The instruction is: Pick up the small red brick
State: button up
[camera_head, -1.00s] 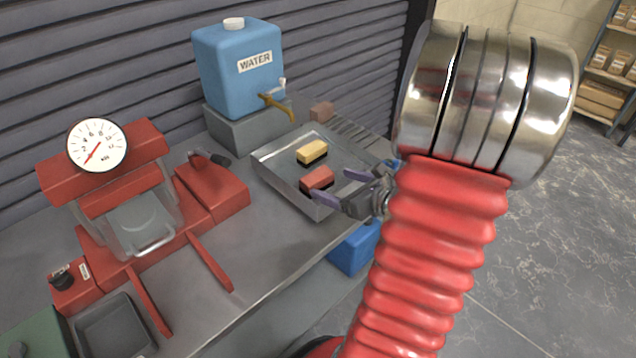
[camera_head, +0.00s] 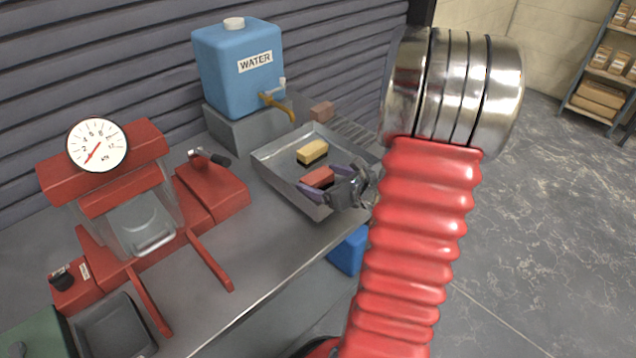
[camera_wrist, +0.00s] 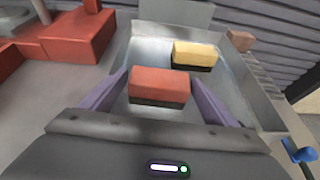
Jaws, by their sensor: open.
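The small red brick (camera_head: 318,178) lies in the metal tray (camera_head: 272,170); its lower part is dark. In the wrist view the red brick (camera_wrist: 160,85) sits between the two purple fingers of my gripper (camera_wrist: 158,97), with a visible gap on the left and a narrower one on the right. My gripper (camera_head: 322,182) is open and reaches over the tray's near right side. In the head view the fingers partly cover the brick's right side. A yellow brick (camera_head: 312,151) with a dark base lies just behind the red one, and it also shows in the wrist view (camera_wrist: 195,54).
A blue water tank (camera_head: 237,75) with a tap stands on a grey block behind the tray. A red press with a gauge (camera_head: 97,144) stands at left. A plain reddish block (camera_head: 322,111) lies behind the tray, beside a grooved rack (camera_head: 356,132).

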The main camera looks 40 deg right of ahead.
aim_at(317, 175)
jog(key=shift+x, duration=1.1)
jog(key=c, duration=1.1)
jog(key=shift+c, duration=0.2)
jog(key=shift+r, duration=5.05)
